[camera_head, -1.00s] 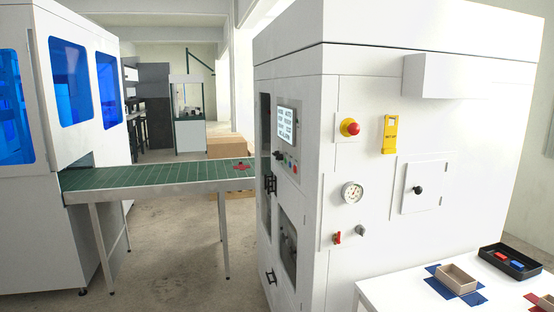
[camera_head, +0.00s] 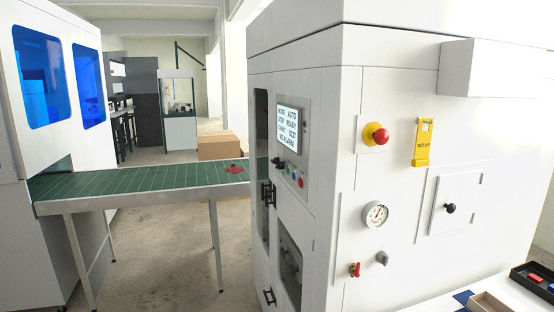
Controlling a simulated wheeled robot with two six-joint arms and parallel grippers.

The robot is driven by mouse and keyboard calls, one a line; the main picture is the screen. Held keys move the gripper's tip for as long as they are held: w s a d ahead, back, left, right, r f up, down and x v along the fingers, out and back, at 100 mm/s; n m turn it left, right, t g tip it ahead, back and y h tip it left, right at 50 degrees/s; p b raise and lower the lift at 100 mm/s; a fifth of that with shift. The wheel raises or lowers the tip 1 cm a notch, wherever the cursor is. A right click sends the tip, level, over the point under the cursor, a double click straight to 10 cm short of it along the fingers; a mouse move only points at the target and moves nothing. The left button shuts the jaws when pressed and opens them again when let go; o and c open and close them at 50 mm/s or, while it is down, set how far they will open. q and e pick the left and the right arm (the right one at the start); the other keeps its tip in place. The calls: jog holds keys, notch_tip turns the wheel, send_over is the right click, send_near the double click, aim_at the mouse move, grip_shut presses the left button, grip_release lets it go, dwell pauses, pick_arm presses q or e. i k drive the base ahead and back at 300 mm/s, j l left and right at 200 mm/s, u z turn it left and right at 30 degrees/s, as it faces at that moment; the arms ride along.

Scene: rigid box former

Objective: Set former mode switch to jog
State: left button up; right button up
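The box former (camera_head: 345,215) is the large white machine on the right. Its control panel (camera_head: 293,150) is on the narrow left face, with a lit screen (camera_head: 291,130) whose top line appears to read "MODE AUTO". Below the screen is a black knob (camera_head: 277,161), which looks like the mode switch; its pointer direction is too small to tell. Beside it is a row of small coloured buttons (camera_head: 293,175). Neither of my grippers is in view.
A green conveyor (camera_head: 140,182) runs from a blue-windowed machine (camera_head: 40,150) to the former. A white table (camera_head: 440,303) stands lower right. Floor before the conveyor is clear.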

aim_at(280, 165)
jog(key=i+j, duration=0.15)
jog(key=i, duration=0.3)
jog(key=i+j+z, duration=0.1)
jog(key=i, duration=0.35)
jog(key=i+j, duration=0.25)
jog(key=i, duration=0.2)
jog(key=l+z, duration=0.05)
